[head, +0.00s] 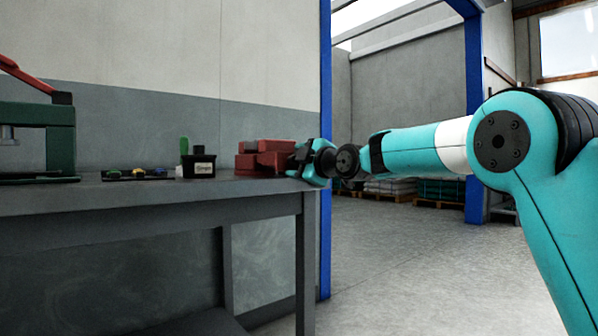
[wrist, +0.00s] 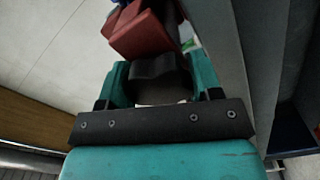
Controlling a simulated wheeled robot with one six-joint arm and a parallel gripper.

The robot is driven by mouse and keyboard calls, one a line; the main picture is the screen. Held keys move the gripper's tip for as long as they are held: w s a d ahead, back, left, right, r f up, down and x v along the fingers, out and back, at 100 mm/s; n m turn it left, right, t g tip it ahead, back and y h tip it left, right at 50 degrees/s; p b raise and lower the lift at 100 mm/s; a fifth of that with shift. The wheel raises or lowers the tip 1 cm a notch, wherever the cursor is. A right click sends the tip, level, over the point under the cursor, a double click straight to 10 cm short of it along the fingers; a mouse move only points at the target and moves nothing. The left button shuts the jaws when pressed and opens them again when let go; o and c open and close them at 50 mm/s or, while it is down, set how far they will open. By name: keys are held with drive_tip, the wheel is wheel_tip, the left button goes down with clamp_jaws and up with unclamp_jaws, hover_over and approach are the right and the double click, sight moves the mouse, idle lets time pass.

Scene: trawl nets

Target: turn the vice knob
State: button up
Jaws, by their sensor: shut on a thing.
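The red vice (head: 262,155) sits on the grey workbench near its right end. It also shows at the top of the wrist view (wrist: 142,38). My gripper (head: 300,160) is at the vice's right side, level with it. In the wrist view my gripper (wrist: 160,82) has its two teal fingers on either side of the dark, lobed vice knob (wrist: 158,70), shut on it. The knob is mostly hidden by my gripper in the head view.
The workbench (head: 150,195) runs to the left. On it stand a black box with a green item (head: 198,165), several small coloured pieces on a dark strip (head: 138,173), and a green press (head: 45,135). A blue post (head: 325,230) rises behind my gripper. Open floor (head: 420,270) lies to the right.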

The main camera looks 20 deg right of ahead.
drive_tip(key=n+b, duration=0.1)
drive_tip(key=n, duration=0.2)
drive_tip(key=shift+n+b, duration=0.3)
drive_tip(key=shift+b, duration=0.1)
drive_tip(key=shift+a+n+b, duration=0.1)
drive_tip(key=shift+n+b, duration=0.65)
drive_tip(key=shift+n, duration=0.95)
drive_tip(key=shift+o, duration=0.2)
drive_tip(key=o, duration=0.9)
drive_tip(key=shift+a, duration=0.1)
drive_tip(key=shift+s+d, duration=0.2)
drive_tip(key=shift+d, duration=0.05)
drive_tip(key=p+v, duration=0.1)
drive_tip(key=v, duration=1.6)
drive_tip(key=shift+a, duration=0.1)
